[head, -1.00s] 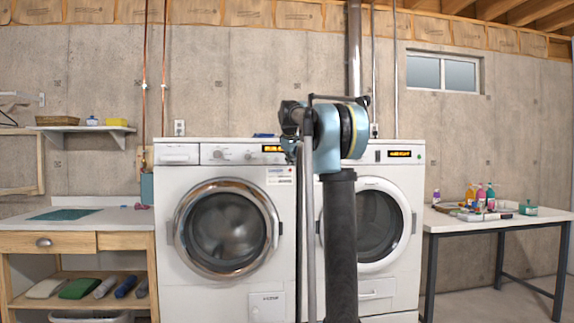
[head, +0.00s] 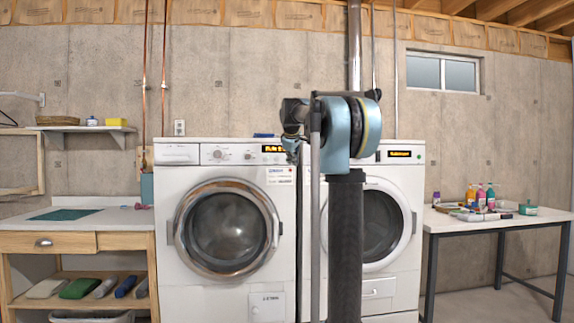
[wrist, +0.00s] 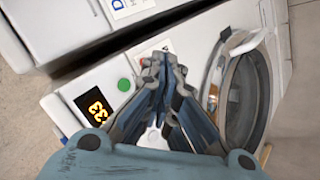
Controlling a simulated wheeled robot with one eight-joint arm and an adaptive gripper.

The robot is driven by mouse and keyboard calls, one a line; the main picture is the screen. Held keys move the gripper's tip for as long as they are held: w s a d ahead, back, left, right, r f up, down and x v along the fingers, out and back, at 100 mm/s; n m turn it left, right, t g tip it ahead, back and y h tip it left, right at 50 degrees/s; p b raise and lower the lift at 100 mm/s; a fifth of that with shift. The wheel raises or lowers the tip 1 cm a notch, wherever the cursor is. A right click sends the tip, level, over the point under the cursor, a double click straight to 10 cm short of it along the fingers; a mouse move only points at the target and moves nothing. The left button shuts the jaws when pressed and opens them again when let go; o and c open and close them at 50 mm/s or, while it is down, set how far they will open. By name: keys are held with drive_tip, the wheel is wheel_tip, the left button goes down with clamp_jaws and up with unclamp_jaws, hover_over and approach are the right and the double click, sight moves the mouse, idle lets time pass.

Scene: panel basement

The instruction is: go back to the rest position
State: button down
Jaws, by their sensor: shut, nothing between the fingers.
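My gripper (wrist: 162,72) shows in the wrist view with its fingers drawn together and nothing between them. Beyond it in that view is the front of a white machine with a lit display (wrist: 95,107), a green button (wrist: 124,85) and a round door (wrist: 243,95). In the head view my arm stands folded upright in front of the two machines. The gripper's fingers cannot be made out clearly there.
Two white front-loading machines, left (head: 183,290) and right (head: 408,285), stand against the concrete wall. A wooden bench (head: 50,242) is at left, with a shelf (head: 82,129) above it. A table (head: 490,224) with several bottles is at right. Floor at far right is clear.

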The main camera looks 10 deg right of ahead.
drive_tip(key=shift+s, duration=0.1)
idle(0.3)
drive_tip(key=s+f+m+g+y, duration=0.1)
drive_tip(key=s+f+m+g, duration=0.2)
drive_tip(key=s+f, duration=2)
drive_tip(key=s+a+f+m+g, duration=0.1)
drive_tip(key=s+f+m+g, duration=0.2)
drive_tip(key=s+f, duration=2.1)
drive_tip(key=s+m, duration=0.3)
drive_tip(key=s, duration=0.4)
drive_tip(key=shift+s+f+m+g+y, duration=0.15)
drive_tip(key=shift+f+m+g+y, duration=0.15)
drive_tip(key=shift+m+y, duration=0.1)
